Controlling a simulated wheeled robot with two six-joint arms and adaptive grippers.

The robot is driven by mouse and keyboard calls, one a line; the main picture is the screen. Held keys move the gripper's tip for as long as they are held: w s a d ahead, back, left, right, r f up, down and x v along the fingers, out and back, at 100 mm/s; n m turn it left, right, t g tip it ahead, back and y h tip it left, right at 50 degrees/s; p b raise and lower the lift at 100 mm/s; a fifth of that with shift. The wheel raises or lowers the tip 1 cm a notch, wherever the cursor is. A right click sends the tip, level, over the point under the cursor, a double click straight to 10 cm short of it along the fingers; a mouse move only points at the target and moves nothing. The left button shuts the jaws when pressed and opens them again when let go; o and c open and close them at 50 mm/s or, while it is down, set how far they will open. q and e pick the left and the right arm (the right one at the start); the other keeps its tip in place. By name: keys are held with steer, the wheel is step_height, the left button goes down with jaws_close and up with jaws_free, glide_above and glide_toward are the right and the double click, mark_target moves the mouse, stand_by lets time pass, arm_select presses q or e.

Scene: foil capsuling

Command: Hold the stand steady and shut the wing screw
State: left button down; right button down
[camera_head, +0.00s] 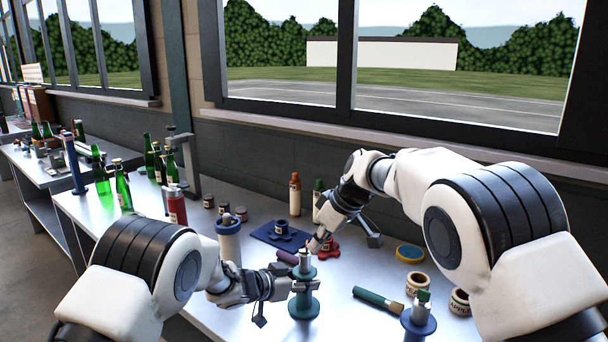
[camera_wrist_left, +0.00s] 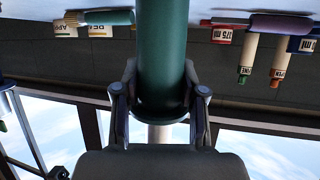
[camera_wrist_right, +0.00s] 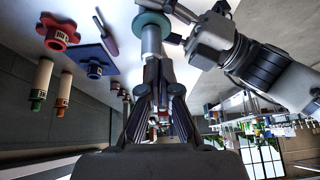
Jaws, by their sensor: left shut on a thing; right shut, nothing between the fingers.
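The teal stand (camera_head: 304,306) stands upright on the bench, with a round base and a pale upper post. My left gripper (camera_head: 290,284) is shut on its column; the left wrist view shows the green column (camera_wrist_left: 163,55) between both fingers. My right gripper (camera_head: 314,246) is shut and empty, close to the top of the stand. In the right wrist view its closed fingers (camera_wrist_right: 157,62) point along the stand's pale post (camera_wrist_right: 151,40); whether they touch it I cannot tell. I cannot make out the wing screw; the right fingers may cover it.
To the right lie a green-handled brush (camera_head: 378,300), a label roll (camera_head: 415,282) and a second blue stand (camera_head: 418,324). A white-and-blue cylinder (camera_head: 229,240) stands left. Green bottles stand farther left.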

steer(key=shift+f, duration=0.3)
steer(key=shift+w+a, duration=0.3)
steer(key=shift+w, duration=0.25)
stand_by(0.7)
steer(key=shift+w+d, duration=0.2)
steer(key=shift+d, duration=0.1)
steer(key=shift+w+d, duration=0.2)
steer(key=shift+w, duration=0.1)
steer(key=shift+d, duration=0.15)
stand_by(0.5)
